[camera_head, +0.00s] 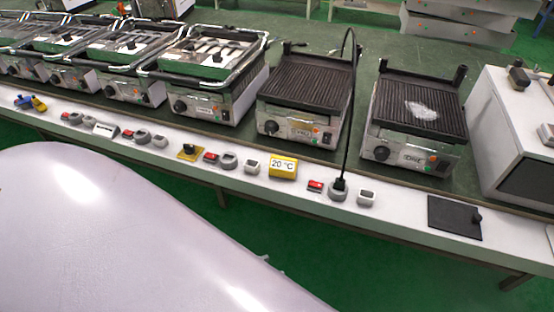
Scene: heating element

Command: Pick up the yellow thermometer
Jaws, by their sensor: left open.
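The yellow thermometer (283,166) is a small yellow box with a white face that reads 20 °C. It sits on the white front ledge (400,203) of the long bench, near the middle of the head view. A grey-white socket stands to its left, and a red switch is to its right. Nothing touches or covers the thermometer. A large pale smooth shape, part of my own body, fills the lower left. I make out no fingers of either gripper.
Several contact grills line the bench behind the ledge; one (305,98) is behind the thermometer. A black cable (346,120) rises from a socket to its right. A black plate (455,218) lies farther right. Green floor (330,250) is free in front.

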